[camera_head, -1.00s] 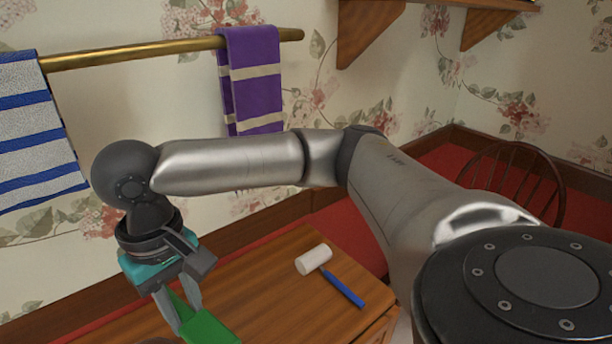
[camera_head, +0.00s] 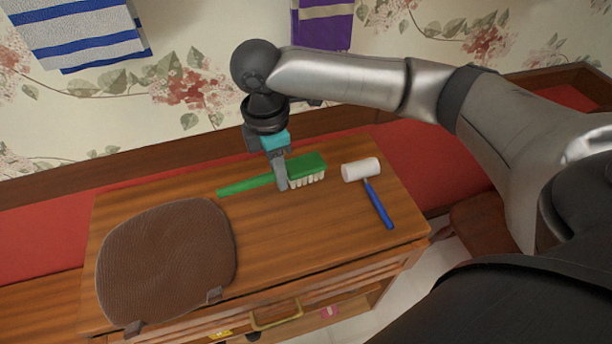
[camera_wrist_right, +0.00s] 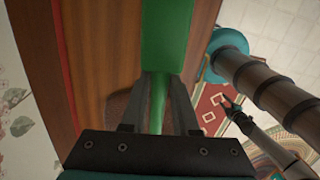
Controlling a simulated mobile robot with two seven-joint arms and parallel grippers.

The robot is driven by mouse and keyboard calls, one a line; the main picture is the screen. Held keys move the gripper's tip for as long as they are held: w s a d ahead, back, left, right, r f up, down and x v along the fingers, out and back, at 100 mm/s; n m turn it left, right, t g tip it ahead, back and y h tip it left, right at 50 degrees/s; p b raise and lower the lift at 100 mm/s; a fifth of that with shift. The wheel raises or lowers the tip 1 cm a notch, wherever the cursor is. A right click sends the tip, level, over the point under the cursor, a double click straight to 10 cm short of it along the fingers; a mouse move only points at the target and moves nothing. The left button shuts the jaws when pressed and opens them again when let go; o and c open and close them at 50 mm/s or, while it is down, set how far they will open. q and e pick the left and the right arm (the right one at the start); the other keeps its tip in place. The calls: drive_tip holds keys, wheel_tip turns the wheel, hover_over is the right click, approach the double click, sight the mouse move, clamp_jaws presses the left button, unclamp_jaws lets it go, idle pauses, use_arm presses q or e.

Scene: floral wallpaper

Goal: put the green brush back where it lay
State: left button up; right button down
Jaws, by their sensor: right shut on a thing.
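The green brush (camera_head: 306,164) has a long thin handle pointing left and pale bristles facing down, over the back of the wooden cabinet top (camera_head: 300,228). My right gripper (camera_head: 281,186) is shut on the brush where handle and head meet. I cannot tell whether the bristles touch the wood. The right wrist view shows the green head (camera_wrist_right: 166,38) beyond the fingers and the handle between them. My left gripper (camera_wrist_right: 233,106) seems to show small in that view, far below; its jaws are too small to judge.
A white-headed mallet (camera_head: 360,170) with a blue handle lies right of the brush. A brown cushion (camera_head: 168,262) covers the left front of the top. The wood between cushion and mallet is clear. The papered wall and hanging towels (camera_head: 80,36) are behind.

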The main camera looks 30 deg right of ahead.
sight(308, 157)
drive_tip(key=d+f+n+b, duration=0.2)
drive_tip(key=f+n, duration=0.3)
drive_tip(key=d+f+n+b, duration=0.2)
drive_tip(key=f+n, duration=0.3)
drive_tip(key=n, duration=0.1)
drive_tip(key=w+d+f+n+b, duration=0.1)
drive_tip(key=d+f+n+b, duration=0.1)
drive_tip(key=f+n, duration=0.3)
drive_tip(key=shift+d+n+t, duration=0.3)
drive_tip(key=shift+n, duration=0.2)
drive_tip(key=shift+r, duration=0.1)
drive_tip(key=shift+f, duration=0.5)
idle(0.5)
drive_tip(key=c, duration=0.6)
unclamp_jaws()
drive_tip(key=r+p, duration=0.1)
drive_tip(key=r, duration=0.4)
drive_tip(key=r+p, duration=0.1)
drive_tip(key=r, duration=0.4)
drive_tip(key=r+p, duration=0.1)
drive_tip(key=r, duration=0.4)
drive_tip(key=shift+s+a+r+p, duration=0.1)
drive_tip(key=shift+s+a+p, duration=0.05)
drive_tip(key=shift+s+p, duration=0.25)
